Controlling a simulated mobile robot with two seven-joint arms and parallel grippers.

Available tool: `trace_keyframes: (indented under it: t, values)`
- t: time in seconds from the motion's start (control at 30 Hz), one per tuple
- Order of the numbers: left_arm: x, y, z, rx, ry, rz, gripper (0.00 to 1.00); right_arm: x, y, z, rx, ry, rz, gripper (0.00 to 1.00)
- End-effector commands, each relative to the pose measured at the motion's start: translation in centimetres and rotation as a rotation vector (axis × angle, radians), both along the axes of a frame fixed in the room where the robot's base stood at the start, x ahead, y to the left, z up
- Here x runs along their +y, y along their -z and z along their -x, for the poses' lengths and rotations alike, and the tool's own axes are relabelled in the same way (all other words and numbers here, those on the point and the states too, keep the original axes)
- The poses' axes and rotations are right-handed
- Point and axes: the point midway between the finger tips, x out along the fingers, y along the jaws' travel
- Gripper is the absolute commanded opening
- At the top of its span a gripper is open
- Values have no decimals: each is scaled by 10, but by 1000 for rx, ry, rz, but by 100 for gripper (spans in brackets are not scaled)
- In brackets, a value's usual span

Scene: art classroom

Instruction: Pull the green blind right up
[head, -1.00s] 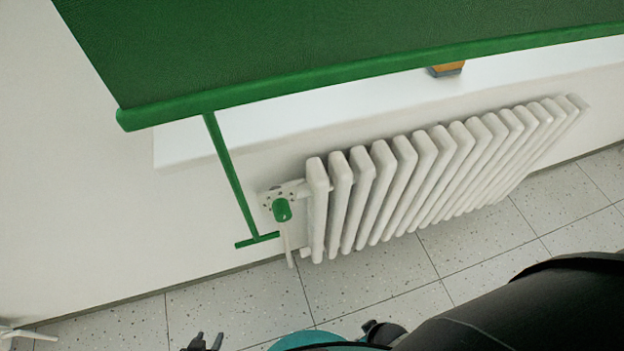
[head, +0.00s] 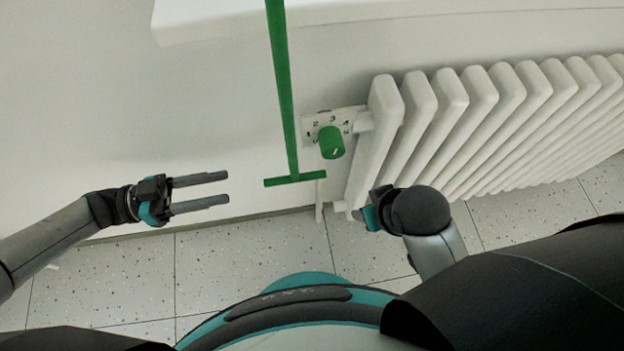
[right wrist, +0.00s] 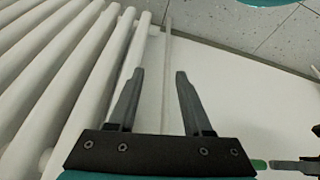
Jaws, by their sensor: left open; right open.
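The blind's green pull rod (head: 284,95) hangs down from the top of the head view and ends in a short green crossbar (head: 295,179). The blind itself is out of view now. My left gripper (head: 228,188) is open and empty, its fingers pointing right at the crossbar with a gap between. My right gripper is right of the crossbar, by the radiator's near end, its fingers hidden in the head view. In the right wrist view my right gripper (right wrist: 160,75) is open with nothing between its fingers. A small green piece (right wrist: 258,164), seemingly the crossbar, shows there at the lower right.
The white radiator (head: 480,120) stands close on the right, with a green valve knob (head: 331,142) just right of the rod. The white sill (head: 210,18) juts out above. The wall (head: 130,110) on the left is bare, and the tiled floor (head: 110,275) is clear.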

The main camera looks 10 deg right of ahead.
Motion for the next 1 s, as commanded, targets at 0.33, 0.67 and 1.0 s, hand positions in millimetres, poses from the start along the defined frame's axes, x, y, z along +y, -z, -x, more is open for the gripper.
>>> trace_keyframes:
  t: [0.33,0.67,1.0]
  values:
    - [-32,-2,7,13,39,12,50,0,-8,0,-11,0,-1,50]
    - [-104,-1,7,11,37,10,50,0,-27,1,-41,1,-5,50]
    - [-146,-1,6,13,33,8,50,7,-34,-5,-112,-13,-30,50]
